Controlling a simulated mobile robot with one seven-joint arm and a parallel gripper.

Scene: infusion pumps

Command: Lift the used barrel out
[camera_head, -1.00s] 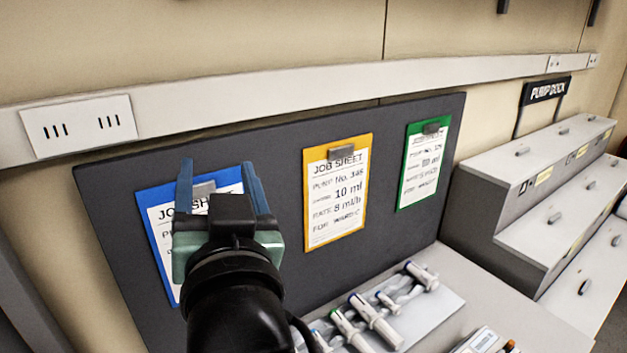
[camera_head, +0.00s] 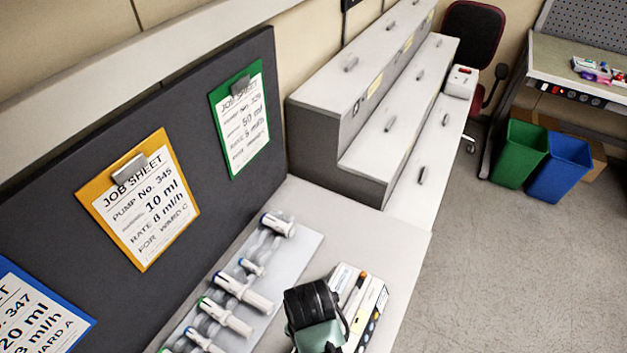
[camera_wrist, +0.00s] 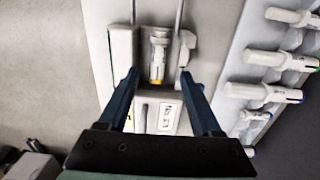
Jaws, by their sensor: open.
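The used barrel (camera_wrist: 158,48), clear and whitish with a yellow part at its near end, lies in the channel of a white pump (camera_wrist: 122,48) in the wrist view. A small white piece on the pump stands to the right of the barrel. My gripper (camera_wrist: 160,75) is open, its two blue fingers apart on either side of the barrel's near end, with nothing between them. I cannot tell its height above the pump. In the head view my wrist covers much of the pump (camera_head: 376,308), and the fingers and barrel are hidden.
A pale tray (camera_head: 306,243) with several syringes lies beside the pump. A dark board with blue, yellow (camera_head: 140,200) and green (camera_head: 240,118) job sheets stands behind it. The stepped grey dock (camera_head: 365,150) is beyond. A green bin (camera_head: 519,152) and blue bin (camera_head: 560,168) stand on the floor.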

